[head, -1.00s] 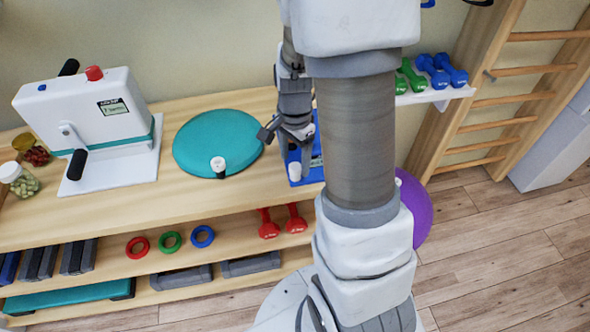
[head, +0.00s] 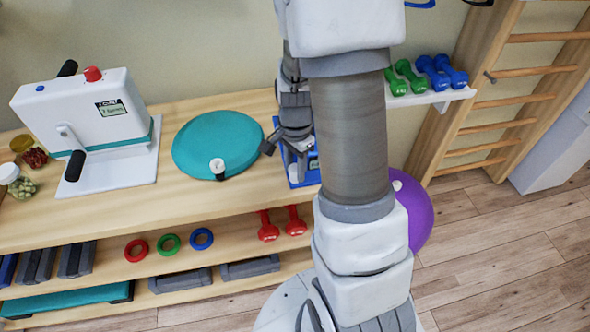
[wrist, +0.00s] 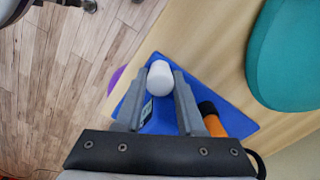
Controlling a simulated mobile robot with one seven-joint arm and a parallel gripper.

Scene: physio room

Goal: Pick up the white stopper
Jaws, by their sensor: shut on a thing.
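The white stopper (wrist: 160,78) is a small rounded white cylinder. In the wrist view it sits between the two fingertips of my gripper (wrist: 161,88), which is shut on it. Below it is a blue board or tray (wrist: 153,128) on the wooden bench; whether the stopper touches it is unclear. In the head view my gripper (head: 299,160) is over the blue tray (head: 303,181), and the fingers largely hide the stopper.
An orange object with a black end (wrist: 212,122) lies beside the right finger. A teal disc (head: 220,142) is left of the tray, with a white-topped black piece (head: 217,167) at its front edge. A white crank machine (head: 85,112) stands further left. My arm hides the bench's right end.

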